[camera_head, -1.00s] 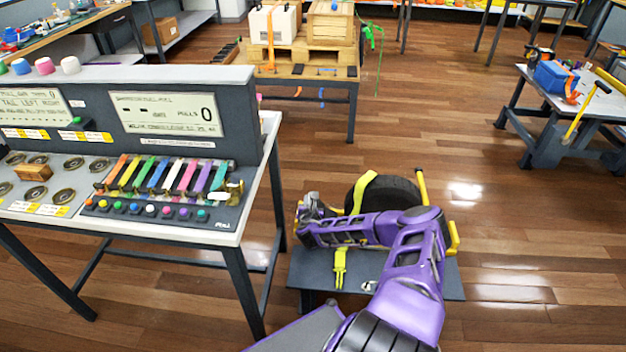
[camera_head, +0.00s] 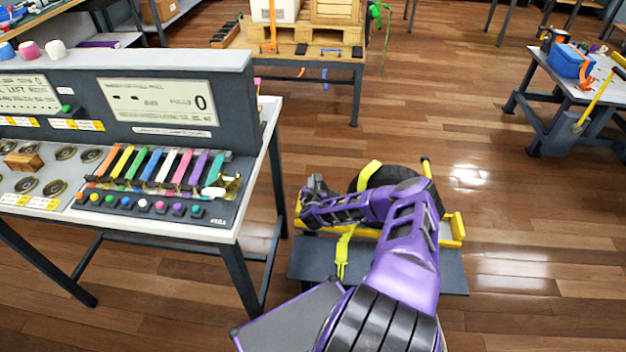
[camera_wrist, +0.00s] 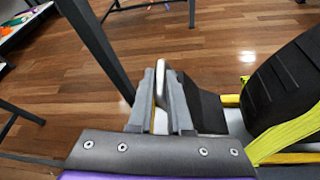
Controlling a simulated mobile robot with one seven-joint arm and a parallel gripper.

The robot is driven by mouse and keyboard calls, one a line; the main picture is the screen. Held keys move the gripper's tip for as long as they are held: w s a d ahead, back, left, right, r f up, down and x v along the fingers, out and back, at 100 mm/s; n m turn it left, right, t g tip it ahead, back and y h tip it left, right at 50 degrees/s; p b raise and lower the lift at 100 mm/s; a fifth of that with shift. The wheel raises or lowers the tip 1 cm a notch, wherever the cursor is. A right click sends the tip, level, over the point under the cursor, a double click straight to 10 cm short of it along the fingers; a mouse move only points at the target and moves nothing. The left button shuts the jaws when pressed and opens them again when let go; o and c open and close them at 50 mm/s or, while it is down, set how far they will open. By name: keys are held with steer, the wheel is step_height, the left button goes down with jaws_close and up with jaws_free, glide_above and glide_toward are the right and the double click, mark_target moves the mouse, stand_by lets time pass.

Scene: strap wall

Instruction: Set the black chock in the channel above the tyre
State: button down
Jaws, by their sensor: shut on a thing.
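The dark tyre (camera_head: 400,176) sits on a low grey stand with a yellow strap over it, partly hidden by my arm. It also shows at the right of the wrist view (camera_wrist: 285,85). My gripper (camera_head: 316,188) is just left of the tyre. In the wrist view its grey fingers (camera_wrist: 160,100) are close together around a thin, pale, rounded piece. A black block (camera_wrist: 207,112), apparently the black chock, sits against the right finger, between it and the tyre. Its hold is partly hidden by the fingers. Yellow rails (camera_head: 452,232) run beside the tyre; which part is the channel is unclear.
A console table (camera_head: 240,190) with coloured levers stands close on the left, one leg near my gripper. A yellow strap end (camera_head: 342,262) hangs over the stand's grey plate (camera_head: 310,262). A pallet table (camera_head: 345,65) is behind. Floor right of the stand is clear.

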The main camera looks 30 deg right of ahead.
steer(key=shift+f, duration=1.35)
step_height(320, 180, down, 3)
steer(key=b, duration=0.3)
steer(key=shift+r, duration=0.1)
steer(key=f+b, duration=0.1)
steer(key=b, duration=0.1)
steer(key=s+d+f+b, duration=0.1)
steer(key=b, duration=0.1)
steer(key=d+f+b, duration=0.1)
steer(key=f+b, duration=0.1)
steer(key=shift+s, duration=0.15)
steer(key=shift+s+d+r, duration=0.1)
steer(key=shift+s, duration=0.05)
steer(key=shift+s+d+f, duration=0.3)
steer(key=shift+d+f, duration=0.1)
steer(key=c, duration=0.8)
jaws_free()
steer(key=shift+o, duration=0.2)
